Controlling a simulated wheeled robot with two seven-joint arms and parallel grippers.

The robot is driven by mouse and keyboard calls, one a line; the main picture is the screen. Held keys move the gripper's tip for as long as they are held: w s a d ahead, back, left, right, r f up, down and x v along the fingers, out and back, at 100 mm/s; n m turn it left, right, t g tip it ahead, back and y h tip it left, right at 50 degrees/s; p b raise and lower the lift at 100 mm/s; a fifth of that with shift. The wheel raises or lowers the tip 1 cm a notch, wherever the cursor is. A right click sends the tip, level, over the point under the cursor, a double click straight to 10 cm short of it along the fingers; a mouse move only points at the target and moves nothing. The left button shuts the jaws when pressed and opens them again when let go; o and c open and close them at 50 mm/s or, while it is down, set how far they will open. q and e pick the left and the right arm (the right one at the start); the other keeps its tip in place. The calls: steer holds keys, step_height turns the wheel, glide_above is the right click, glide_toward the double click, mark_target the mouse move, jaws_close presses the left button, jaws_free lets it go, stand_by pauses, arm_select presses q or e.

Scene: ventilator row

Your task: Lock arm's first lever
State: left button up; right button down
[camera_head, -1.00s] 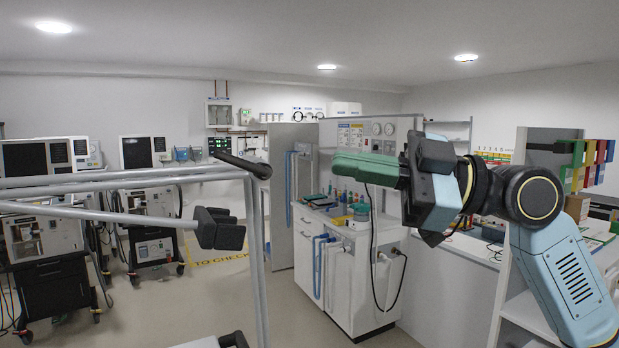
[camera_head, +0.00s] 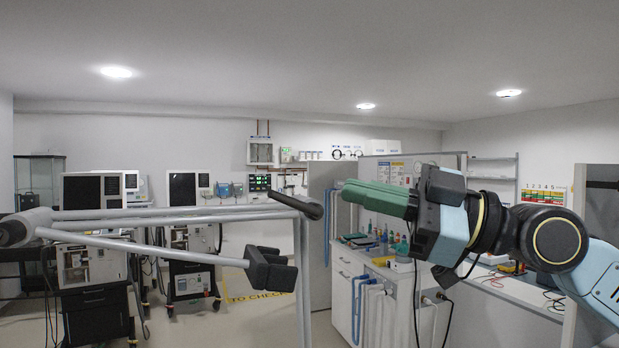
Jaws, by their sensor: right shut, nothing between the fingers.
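A jointed arm of grey tubes (camera_head: 170,213) crosses the left half of the view. A black forked clamp piece (camera_head: 270,269) sits at the end of the lower tube. Another joint with a dark knob (camera_head: 14,229) shows at the far left edge. I cannot tell which of these is the first lever. My right gripper (camera_head: 352,192) has green fingers, shut and empty, pointing left. Its tips appear just right of the black handle, apart from it in the picture. My left gripper is not in view.
Ventilators on carts (camera_head: 92,270) stand behind the tube arm at left. A white cabinet (camera_head: 345,290) with blue hoses and small bottles stands behind my right gripper. A counter (camera_head: 515,285) runs to the right. Floor shows around the yellow marking (camera_head: 255,298).

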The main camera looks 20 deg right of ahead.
arm_select(q)
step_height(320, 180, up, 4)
steer(key=p, duration=0.3)
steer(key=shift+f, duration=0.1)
arm_select(e)
steer(key=w+a, duration=0.5)
steer(key=shift+w+a+f, duration=0.15)
steer(key=shift+a+f, duration=0.05)
steer(key=shift+f, duration=0.2)
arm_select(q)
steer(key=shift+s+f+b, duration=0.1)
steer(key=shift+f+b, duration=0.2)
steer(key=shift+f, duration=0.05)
arm_select(e)
steer(key=shift+w+a+f, duration=0.15)
steer(key=shift+f, duration=0.2)
arm_select(q)
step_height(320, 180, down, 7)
steer(key=b, duration=0.6)
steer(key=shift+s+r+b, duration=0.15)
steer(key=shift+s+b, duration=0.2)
arm_select(e)
glide_toward(281, 196)
steer(key=s+d+r, duration=0.1)
steer(key=s+d, duration=0.3)
steer(key=s, duration=0.1)
steer(key=shift+d+r, duration=0.35)
steer(key=shift+d, duration=0.05)
